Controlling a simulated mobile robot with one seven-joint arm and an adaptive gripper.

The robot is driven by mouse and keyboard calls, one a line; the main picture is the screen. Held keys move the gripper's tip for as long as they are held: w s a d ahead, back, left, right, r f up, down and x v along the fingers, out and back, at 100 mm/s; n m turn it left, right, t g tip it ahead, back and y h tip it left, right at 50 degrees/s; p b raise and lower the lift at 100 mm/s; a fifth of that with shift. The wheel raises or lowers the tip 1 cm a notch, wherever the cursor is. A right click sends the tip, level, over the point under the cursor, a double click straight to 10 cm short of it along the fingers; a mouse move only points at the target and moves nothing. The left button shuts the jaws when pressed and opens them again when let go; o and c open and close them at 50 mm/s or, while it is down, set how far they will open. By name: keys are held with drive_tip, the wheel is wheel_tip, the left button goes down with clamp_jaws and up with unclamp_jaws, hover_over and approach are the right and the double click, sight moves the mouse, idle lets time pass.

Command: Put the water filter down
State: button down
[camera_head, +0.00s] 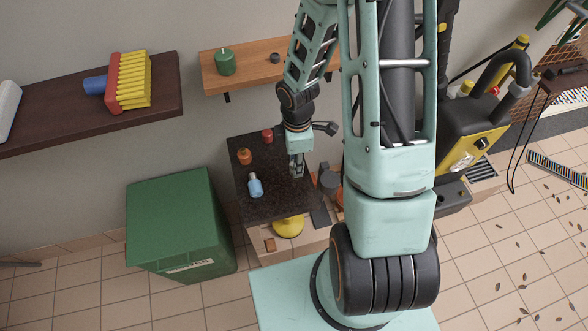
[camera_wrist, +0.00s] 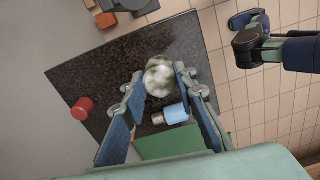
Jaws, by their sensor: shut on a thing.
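My gripper (camera_wrist: 160,80) is shut on a whitish, mottled, rounded thing that I take for the water filter (camera_wrist: 160,76). In the wrist view this thing sits between the two fingertips, above the dark speckled top (camera_wrist: 118,64). In the head view my gripper (camera_head: 297,172) hangs over the right part of that dark top (camera_head: 275,208). The held thing cannot be made out there. I cannot tell whether it touches the top.
A green bin (camera_head: 178,215) stands left. A wooden shelf (camera_head: 262,62) is on the wall above.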

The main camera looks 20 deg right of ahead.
drive_tip(key=f, duration=0.3)
drive_tip(key=shift+w+a+f, duration=0.2)
drive_tip(key=shift+w+a, duration=0.05)
drive_tip(key=shift+a, duration=0.1)
drive_tip(key=shift+f, duration=0.3)
drive_tip(key=shift+f+b, duration=0.1)
drive_tip(key=shift+b, duration=0.2)
drive_tip(key=shift+f+b, duration=0.4)
drive_tip(key=c, duration=1.5)
unclamp_jaws()
drive_tip(key=shift+c, duration=0.2)
drive_tip(key=shift+r+p, duration=0.5)
drive_tip(key=shift+r, duration=0.05)
wheel_tip(320, 180, up, 12)
drive_tip(key=shift+p, duration=1.1)
